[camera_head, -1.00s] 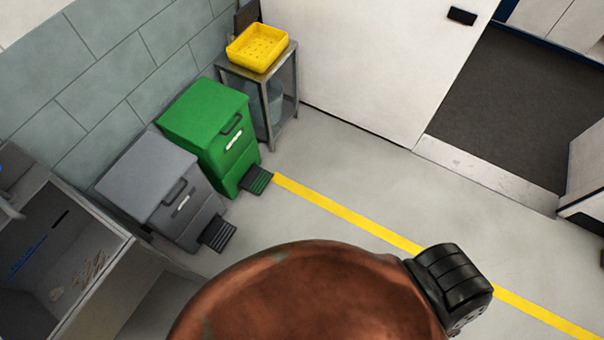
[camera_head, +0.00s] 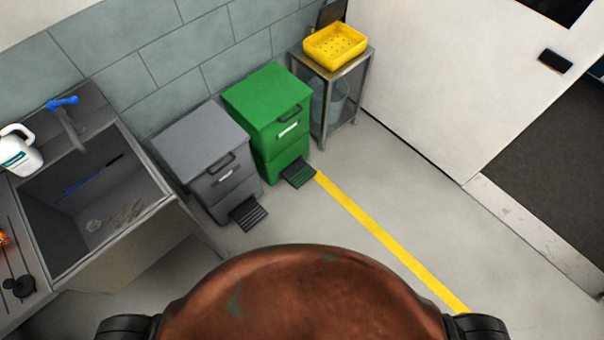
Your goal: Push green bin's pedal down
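The green bin (camera_head: 276,116) stands upright against the tiled wall, with its lid shut. Its dark ribbed pedal (camera_head: 298,173) sticks out at the front foot of the bin, just above the floor. A grey bin (camera_head: 209,160) of the same kind stands to its left, with its own dark pedal (camera_head: 248,213). Neither of my grippers is in view. Only my brown rounded body and dark parts at its two sides show at the bottom, well apart from the green bin.
A metal stand (camera_head: 342,97) with a yellow perforated tray (camera_head: 335,46) is right of the green bin. A sink unit (camera_head: 150,217) with a white jug (camera_head: 18,152) is at left. Bare floor (camera_head: 320,225) with a yellow line (camera_head: 385,237) lies before the bins. A white door (camera_head: 450,80) is at right.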

